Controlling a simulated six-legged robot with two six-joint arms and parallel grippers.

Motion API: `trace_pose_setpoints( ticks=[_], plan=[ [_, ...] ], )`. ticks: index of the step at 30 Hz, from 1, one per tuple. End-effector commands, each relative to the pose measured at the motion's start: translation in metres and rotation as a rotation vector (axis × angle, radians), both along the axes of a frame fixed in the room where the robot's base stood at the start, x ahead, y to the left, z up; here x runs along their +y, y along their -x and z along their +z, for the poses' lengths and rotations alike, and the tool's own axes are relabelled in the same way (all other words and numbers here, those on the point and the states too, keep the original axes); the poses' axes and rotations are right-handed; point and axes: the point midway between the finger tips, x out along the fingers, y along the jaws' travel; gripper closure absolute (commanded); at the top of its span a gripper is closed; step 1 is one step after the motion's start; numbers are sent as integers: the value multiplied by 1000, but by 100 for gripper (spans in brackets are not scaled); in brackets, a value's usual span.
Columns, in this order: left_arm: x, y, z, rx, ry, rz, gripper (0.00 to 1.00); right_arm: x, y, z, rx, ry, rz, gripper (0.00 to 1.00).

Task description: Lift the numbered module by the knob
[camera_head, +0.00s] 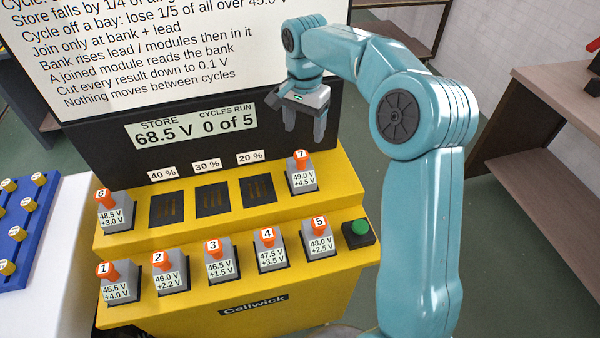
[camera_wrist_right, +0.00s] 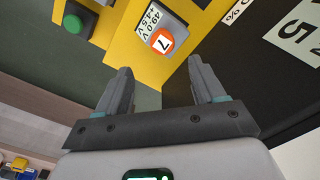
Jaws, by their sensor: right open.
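Numbered grey modules with orange knobs stand on a yellow stepped bench (camera_head: 300,280). Module 6 (camera_head: 115,215) is at the left of the upper step and module 7 (camera_head: 302,177) at its right. Modules 1 (camera_head: 120,287), 2 (camera_head: 171,276), 3 (camera_head: 219,263), 4 (camera_head: 271,253) and 5 (camera_head: 319,241) line the lower step. My right gripper (camera_head: 304,138) is open and empty, pointing down above and behind module 7. In the right wrist view, module 7's knob (camera_wrist_right: 162,42) shows ahead of the open fingers (camera_wrist_right: 162,85), apart from them. My left gripper is not in view.
Three empty dark bays (camera_head: 212,198) marked 40 %, 30 % and 20 % sit between modules 6 and 7. A display (camera_head: 190,128) reads 68.5 V, 0 of 5. A green button (camera_head: 360,229) is at the right. A blue rack (camera_head: 20,235) stands left.

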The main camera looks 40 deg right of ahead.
Motion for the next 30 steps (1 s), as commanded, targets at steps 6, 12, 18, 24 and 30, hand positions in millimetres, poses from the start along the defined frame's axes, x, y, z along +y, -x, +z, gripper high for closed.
trace_pose_setpoints(
  ticks=[6,12,18,24,30],
  plan=[
    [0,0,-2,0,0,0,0,1,0,-38,2,-1,2,31],
    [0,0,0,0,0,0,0,2,-2,-54,2,-1,2,31],
    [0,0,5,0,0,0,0,3,-5,-87,4,-2,1,31],
    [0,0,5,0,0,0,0,3,-6,-97,0,-1,2,31],
    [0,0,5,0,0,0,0,3,-6,-97,0,-1,2,51]
  ],
)
